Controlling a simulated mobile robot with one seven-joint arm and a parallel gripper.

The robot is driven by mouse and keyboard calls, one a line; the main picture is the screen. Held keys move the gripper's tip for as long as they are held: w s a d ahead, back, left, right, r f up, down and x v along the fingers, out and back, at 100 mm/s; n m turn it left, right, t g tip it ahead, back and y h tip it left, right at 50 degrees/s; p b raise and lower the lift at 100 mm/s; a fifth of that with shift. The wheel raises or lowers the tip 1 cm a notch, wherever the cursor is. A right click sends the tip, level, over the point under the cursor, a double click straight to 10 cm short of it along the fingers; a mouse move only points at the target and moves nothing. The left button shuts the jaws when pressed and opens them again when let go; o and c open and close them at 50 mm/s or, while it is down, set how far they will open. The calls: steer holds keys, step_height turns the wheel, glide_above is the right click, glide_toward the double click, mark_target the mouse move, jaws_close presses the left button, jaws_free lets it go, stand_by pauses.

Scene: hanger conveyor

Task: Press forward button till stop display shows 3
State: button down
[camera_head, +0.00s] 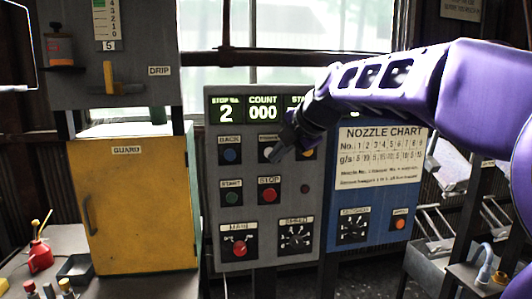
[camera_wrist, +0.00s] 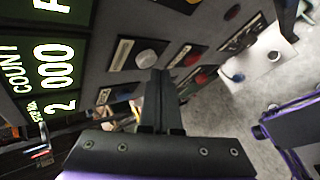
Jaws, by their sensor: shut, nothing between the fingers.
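The control panel (camera_head: 212,180) stands upright in the middle of the head view. Its stop display (camera_head: 226,113) reads 2; the 2 also shows sideways in the wrist view (camera_wrist: 62,107). The forward button (camera_head: 265,152) is white, in the upper button row right of the blue back button (camera_head: 230,156), and partly hidden by my gripper. In the wrist view it is a pale round button (camera_wrist: 146,58) just beyond the fingertips. My gripper (camera_head: 277,153) is shut and empty in front of this button. I cannot tell whether the tips touch it.
The count display (camera_head: 263,113) reads 000. A blue nozzle panel (camera_head: 375,205) is at right, a yellow guard cabinet (camera_head: 140,210) at left.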

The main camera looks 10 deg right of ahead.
steer(key=shift+w, duration=0.25)
